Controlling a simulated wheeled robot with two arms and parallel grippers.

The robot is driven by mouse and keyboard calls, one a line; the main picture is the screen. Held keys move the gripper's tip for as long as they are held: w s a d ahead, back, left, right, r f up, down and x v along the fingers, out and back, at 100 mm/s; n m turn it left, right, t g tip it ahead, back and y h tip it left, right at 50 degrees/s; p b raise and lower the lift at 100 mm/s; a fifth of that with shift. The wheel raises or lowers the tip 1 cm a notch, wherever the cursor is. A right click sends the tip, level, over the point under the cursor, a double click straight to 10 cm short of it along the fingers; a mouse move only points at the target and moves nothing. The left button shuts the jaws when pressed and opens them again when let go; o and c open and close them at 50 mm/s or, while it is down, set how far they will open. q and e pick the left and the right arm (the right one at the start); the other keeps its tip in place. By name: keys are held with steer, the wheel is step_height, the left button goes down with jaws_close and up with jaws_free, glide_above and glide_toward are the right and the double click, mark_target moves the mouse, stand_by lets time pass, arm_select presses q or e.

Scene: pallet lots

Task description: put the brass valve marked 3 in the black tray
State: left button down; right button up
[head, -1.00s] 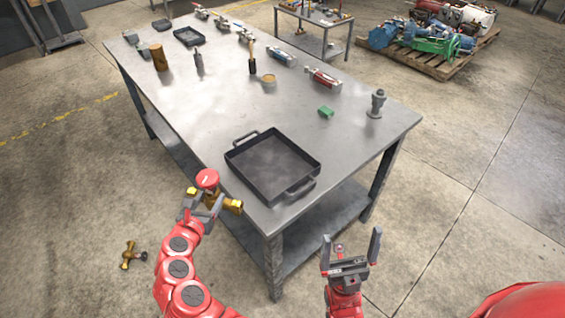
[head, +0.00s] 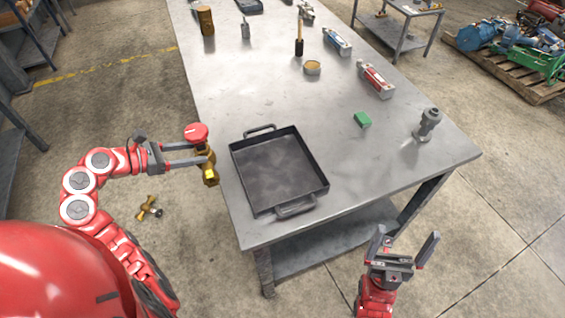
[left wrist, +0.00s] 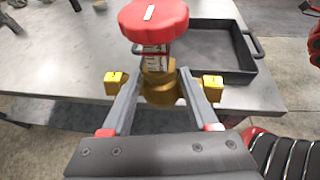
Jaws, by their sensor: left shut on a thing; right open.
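My left gripper (head: 204,152) is shut on a brass valve (head: 208,168) with a round red handwheel and yellow pipe ends. It holds the valve upright at the table's left edge, just left of the black tray. In the left wrist view the fingers (left wrist: 160,92) close on the brass body (left wrist: 158,68) from both sides. A white mark is on the red handwheel, but I cannot read a number. The black tray (head: 280,168) is empty, with two handles, on the near end of the table. My right gripper (head: 408,240) is open and empty, off the table's near edge.
Another brass valve (head: 149,208) lies on the floor left of the table. On the table (head: 345,170) are a green block (head: 363,119), a grey fitting (head: 428,124), a brown-topped round piece (head: 312,68) and a red tool (head: 376,80).

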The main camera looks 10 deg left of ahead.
arm_select(q)
steer(key=shift+w+d+f+p, duration=0.45)
steer(key=shift+d+f, duration=0.35)
steer(key=shift+d, duration=1.7)
steer(key=shift+w+d+f+p, duration=0.4)
steer(key=shift+d+f+p, duration=0.25)
steer(key=shift+d, duration=1.8)
steer(key=shift+w+d+f+p, duration=0.4)
steer(key=shift+d+f, duration=0.5)
steer(key=shift+d, duration=1.6)
steer(key=shift+c, duration=0.8)
jaws_free()
steer(key=shift+f, duration=0.1)
